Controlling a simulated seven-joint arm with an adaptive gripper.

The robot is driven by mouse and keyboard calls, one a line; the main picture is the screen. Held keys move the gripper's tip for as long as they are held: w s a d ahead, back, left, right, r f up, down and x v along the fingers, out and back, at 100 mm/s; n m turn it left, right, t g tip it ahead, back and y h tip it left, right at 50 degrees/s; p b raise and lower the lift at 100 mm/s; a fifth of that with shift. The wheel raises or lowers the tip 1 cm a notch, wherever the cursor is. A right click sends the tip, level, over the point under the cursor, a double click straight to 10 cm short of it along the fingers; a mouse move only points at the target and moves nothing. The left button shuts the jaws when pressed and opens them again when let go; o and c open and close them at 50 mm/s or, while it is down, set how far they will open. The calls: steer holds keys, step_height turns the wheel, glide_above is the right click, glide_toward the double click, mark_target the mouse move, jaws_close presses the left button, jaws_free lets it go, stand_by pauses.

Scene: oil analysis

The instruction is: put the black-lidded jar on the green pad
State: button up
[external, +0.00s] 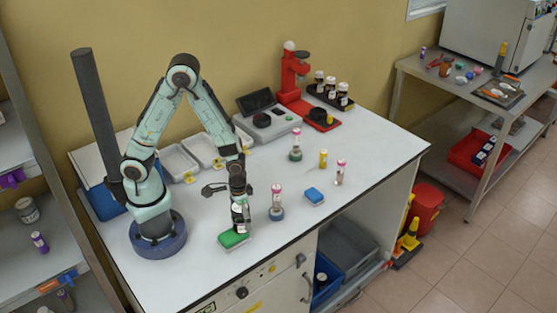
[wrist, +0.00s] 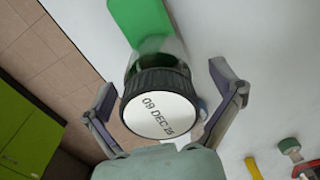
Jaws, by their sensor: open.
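The black-lidded jar (wrist: 160,100) shows in the wrist view, its ribbed black lid facing me with a white dated label on top. My gripper (wrist: 168,96) is open, with one finger on each side of the lid and gaps visible. The jar's clear body reaches over the end of the green pad (wrist: 141,16). In the external view the jar (external: 239,221) is upright under my gripper (external: 231,190), at the back right part of the green pad (external: 232,241). Its base appears to rest on the pad, but the exact contact is hard to see.
More small bottles, white trays (external: 180,163), a scale (external: 268,122) and a red stand (external: 293,80) are farther back. The bench's front edge is near the pad.

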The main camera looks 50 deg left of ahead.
step_height(320, 180, up, 12)
steer(key=shift+f, duration=0.1)
steer(key=s+a+r+n, duration=0.1)
steer(key=s+a+r, duration=0.2)
steer(key=a, duration=0.5)
steer(key=s+a+r+n, duration=0.2)
steer(key=s+a+r, duration=0.1)
steer(key=a, duration=0.5)
steer(key=shift+s+a+r+y, duration=0.35)
steer(key=shift+s+y, duration=0.05)
steer(key=shift+s, duration=0.35)
